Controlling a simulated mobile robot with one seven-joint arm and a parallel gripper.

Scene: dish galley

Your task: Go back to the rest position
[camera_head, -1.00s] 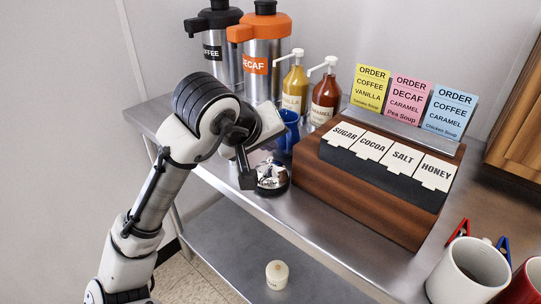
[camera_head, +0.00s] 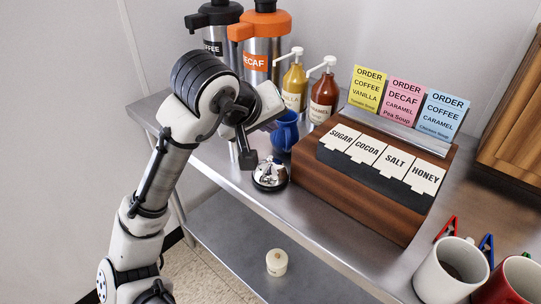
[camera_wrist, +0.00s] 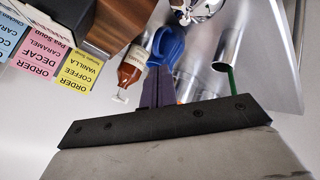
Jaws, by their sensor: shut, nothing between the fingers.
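My gripper (camera_wrist: 157,90) shows in the wrist view with its dark purple fingers together and nothing between them. The fingertips appear near the blue pitcher (camera_wrist: 169,46); I cannot tell the gap. In the head view my arm is bent, with its wrist end above the back left of the counter. The gripper there is mostly hidden behind the wrist, left of the blue pitcher (camera_head: 285,132). The silver bell (camera_head: 270,174) stands on the counter below the wrist, and its edge also shows in the wrist view (camera_wrist: 203,8).
Coffee (camera_head: 213,48) and decaf (camera_head: 262,55) dispensers stand behind my arm. Yellow (camera_head: 295,85) and red (camera_head: 324,97) pump bottles stand beside the pitcher. A wooden card box (camera_head: 350,190) fills the middle. Mugs (camera_head: 450,270) stand front right. A pale jar (camera_head: 277,262) sits on the lower shelf.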

